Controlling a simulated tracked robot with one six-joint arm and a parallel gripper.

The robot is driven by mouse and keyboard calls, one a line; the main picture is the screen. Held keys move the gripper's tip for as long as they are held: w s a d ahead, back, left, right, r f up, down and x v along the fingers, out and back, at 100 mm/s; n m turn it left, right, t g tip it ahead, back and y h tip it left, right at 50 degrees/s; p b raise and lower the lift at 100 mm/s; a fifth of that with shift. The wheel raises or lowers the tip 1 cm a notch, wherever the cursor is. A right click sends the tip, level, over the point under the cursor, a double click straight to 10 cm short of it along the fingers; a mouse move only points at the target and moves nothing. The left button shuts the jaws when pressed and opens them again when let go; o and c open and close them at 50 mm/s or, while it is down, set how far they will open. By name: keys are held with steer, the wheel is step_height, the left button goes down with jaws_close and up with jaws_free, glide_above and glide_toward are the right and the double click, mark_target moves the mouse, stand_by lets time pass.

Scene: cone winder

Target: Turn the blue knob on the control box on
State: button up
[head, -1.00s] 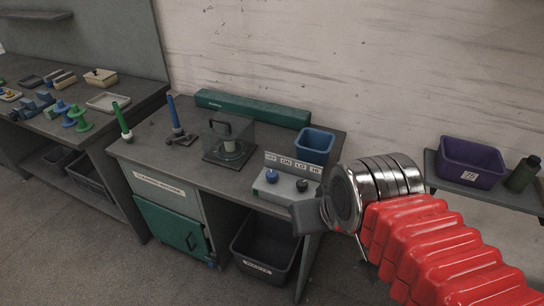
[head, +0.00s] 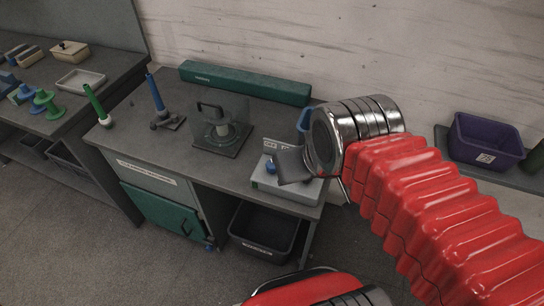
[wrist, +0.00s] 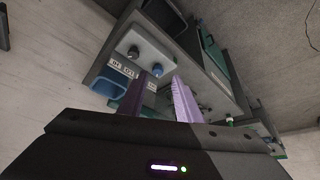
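The control box (head: 298,190) is a light grey box at the right front of the workbench. Its blue knob (head: 270,167) shows just left of my gripper (head: 284,166), which hides part of the box and its label plate. In the wrist view, my gripper (wrist: 160,76) has its two fingers apart and nothing held between them. The control box (wrist: 150,58) is beyond the fingertips there, with the blue knob (wrist: 157,71) in line with the gap and a black knob (wrist: 133,51) to the left. Contact with the knob cannot be told.
A glass-walled device (head: 222,130) stands left of the control box. A blue bin (head: 303,120) behind the box is mostly hidden by my arm. A long green case (head: 245,82) lies at the back. A purple bin (head: 486,140) sits on the right shelf.

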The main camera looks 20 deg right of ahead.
steer(key=shift+o, duration=0.5)
steer(key=shift+o, duration=1.8)
steer(key=shift+w+r, duration=0.2)
steer(key=shift+w, duration=0.25)
steer(key=w+f+n+g, duration=0.2)
steer(key=w+n, duration=0.2)
steer(key=w, duration=0.5)
steer(key=w+f+n+g, duration=0.3)
steer(key=w, duration=0.5)
steer(key=shift+w+n+g, duration=0.3)
steer(key=shift+w+n, duration=0.05)
steer(key=shift+n, duration=0.05)
step_height(320, 180, down, 14)
steer(key=shift+r, duration=0.2)
steer(key=shift+c, duration=0.3)
